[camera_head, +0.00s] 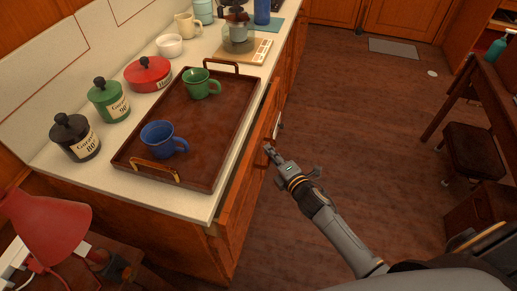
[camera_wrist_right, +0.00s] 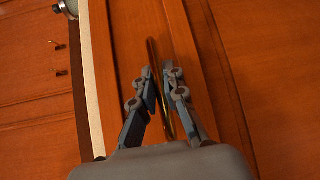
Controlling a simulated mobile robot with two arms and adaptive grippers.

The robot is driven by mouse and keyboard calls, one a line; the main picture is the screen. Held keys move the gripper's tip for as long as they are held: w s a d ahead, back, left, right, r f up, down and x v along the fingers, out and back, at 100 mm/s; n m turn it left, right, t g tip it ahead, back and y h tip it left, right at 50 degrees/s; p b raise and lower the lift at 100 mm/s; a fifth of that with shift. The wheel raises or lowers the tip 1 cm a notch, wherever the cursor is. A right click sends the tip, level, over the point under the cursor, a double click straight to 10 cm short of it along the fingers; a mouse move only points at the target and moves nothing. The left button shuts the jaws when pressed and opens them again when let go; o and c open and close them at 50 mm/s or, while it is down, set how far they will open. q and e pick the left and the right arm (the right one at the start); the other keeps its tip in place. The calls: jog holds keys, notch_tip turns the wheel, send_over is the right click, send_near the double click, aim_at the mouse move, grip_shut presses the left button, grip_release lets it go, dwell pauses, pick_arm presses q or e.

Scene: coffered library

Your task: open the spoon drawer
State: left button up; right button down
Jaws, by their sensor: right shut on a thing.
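The wooden drawer front (camera_head: 240,188) is under the counter's front edge in the head view. Whether it stands out from the cabinet is hard to tell. In the wrist view, a thin brass handle (camera_wrist_right: 152,50) runs along the drawer front (camera_wrist_right: 182,40). My right gripper (camera_head: 269,149) is at the drawer front. In the wrist view its fingers (camera_wrist_right: 159,72) lie on both sides of the handle, shut on it. Spoons and the drawer's inside are not visible. My left gripper is out of view.
On the counter (camera_head: 200,207), a brown tray (camera_head: 205,165) holds a blue mug (camera_head: 160,139) and a green mug (camera_head: 198,84). Several lidded canisters stand behind it. A red lamp (camera_head: 45,228) is at lower left. The floor (camera_head: 345,110) right of the cabinet is clear.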

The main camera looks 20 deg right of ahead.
jog(key=s+d, duration=0.7)
jog(key=d, duration=0.3)
jog(key=s+d, duration=0.7)
jog(key=d, duration=0.4)
jog(key=shift+s, duration=0.2)
jog(key=c, duration=1.4)
grip_release()
jog(key=shift+s+d, duration=0.1)
jog(key=v, duration=1.1)
jog(key=shift+s+d+r, duration=0.1)
jog(key=shift+s, duration=0.3)
